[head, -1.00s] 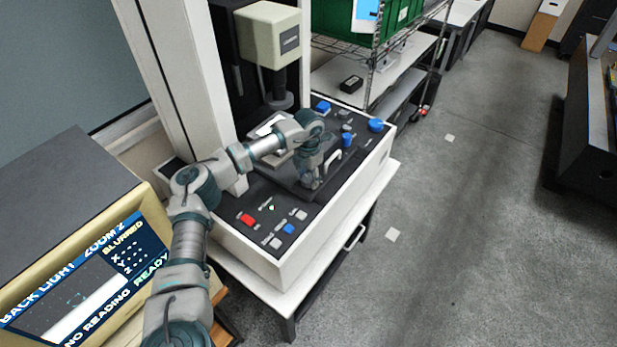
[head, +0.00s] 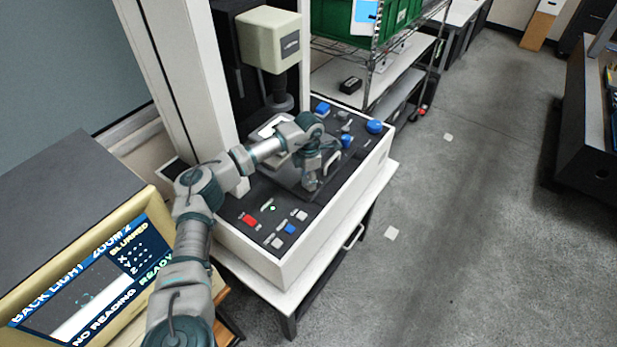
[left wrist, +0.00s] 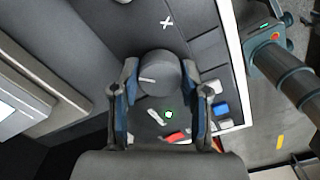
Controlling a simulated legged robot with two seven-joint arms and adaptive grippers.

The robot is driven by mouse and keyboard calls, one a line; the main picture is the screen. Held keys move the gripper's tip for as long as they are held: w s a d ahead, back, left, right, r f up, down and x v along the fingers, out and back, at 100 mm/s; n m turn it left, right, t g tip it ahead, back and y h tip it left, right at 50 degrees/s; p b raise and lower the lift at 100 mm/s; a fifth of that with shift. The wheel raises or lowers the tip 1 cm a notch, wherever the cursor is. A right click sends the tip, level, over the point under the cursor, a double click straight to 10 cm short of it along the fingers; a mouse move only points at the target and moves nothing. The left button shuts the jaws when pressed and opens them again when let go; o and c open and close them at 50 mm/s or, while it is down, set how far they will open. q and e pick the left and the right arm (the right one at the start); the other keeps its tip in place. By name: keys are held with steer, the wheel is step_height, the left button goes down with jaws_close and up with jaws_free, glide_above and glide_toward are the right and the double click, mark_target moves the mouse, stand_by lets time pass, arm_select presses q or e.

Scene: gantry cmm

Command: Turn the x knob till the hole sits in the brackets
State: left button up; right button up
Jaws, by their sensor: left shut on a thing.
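The x knob (left wrist: 157,78) is a dark grey round knob with a white pointer line, beside a white X mark on the black panel. My left gripper (left wrist: 163,90) has its two fingers on either side of the knob and is shut on it. In the head view my left gripper (head: 312,180) is over the panel and hides the knob. The screen (head: 95,285) at the lower left reads BACK LIGHT, ZOOM 2, BLURRED, NO READING and READY. It shows a pale shape and a faint greenish mark; brackets are too small to make out. My right gripper is out of view.
Red (head: 250,220), blue and grey buttons sit on the panel's near end. Blue knobs (head: 375,126) stand at its far end. The camera head (head: 270,38) hangs above the stage.

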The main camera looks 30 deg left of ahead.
mark_target(307, 178)
arm_select(q)
steer(key=shift+a+m, duration=0.1)
steer(key=shift+m, duration=1)
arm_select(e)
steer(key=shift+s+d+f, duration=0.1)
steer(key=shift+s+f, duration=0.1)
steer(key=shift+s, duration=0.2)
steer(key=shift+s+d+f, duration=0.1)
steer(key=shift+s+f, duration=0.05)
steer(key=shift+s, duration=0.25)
arm_select(q)
steer(key=o, duration=1.1)
steer(key=shift+o, duration=0.2)
step_height(307, 178, up, 12)
steer(key=shift+a, duration=0.15)
steer(key=shift+f, duration=0.2)
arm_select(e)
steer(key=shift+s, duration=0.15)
